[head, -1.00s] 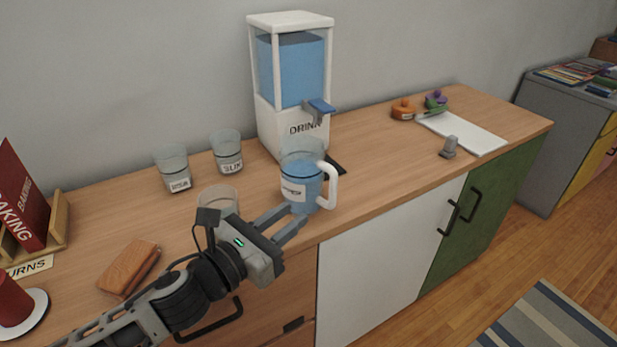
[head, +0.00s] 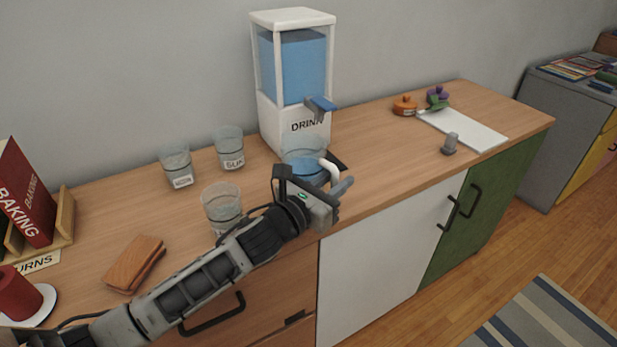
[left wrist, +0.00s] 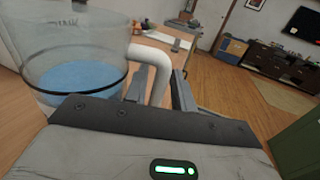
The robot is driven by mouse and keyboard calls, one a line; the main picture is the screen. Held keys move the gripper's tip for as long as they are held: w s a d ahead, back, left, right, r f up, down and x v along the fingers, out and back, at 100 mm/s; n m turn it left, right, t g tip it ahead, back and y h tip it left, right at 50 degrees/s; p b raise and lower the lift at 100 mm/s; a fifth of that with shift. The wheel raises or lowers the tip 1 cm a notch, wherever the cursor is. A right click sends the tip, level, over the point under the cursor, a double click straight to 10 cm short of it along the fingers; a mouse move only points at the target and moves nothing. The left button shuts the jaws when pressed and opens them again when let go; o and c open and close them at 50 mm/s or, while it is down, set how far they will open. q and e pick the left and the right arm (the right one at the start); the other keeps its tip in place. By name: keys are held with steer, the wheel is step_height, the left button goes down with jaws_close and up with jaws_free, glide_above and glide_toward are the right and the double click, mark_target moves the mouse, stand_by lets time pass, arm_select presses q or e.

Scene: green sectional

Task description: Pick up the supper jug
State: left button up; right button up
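The supper jug (head: 303,168) is a clear jug with blue liquid and a white handle. It stands upright at the counter's front, before the drink dispenser, and my left gripper hides its lower part and label. It also shows at the left of the left wrist view (left wrist: 80,85). My left gripper (head: 343,187) is at the jug's handle side. In the left wrist view its fingers (left wrist: 160,88) are apart, one on each side of the handle (left wrist: 157,65); I cannot tell whether they touch it. My right gripper is not in view.
A white drink dispenser (head: 294,80) stands behind the jug. Three clear glasses, one near my arm (head: 222,205) and two behind (head: 177,167) (head: 229,148), stand left of it. A brown wallet-like item (head: 134,263) lies at front left. Counter right of the jug is mostly clear.

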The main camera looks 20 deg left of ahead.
arm_select(q)
jaws_close()
steer(key=shift+r, duration=0.1)
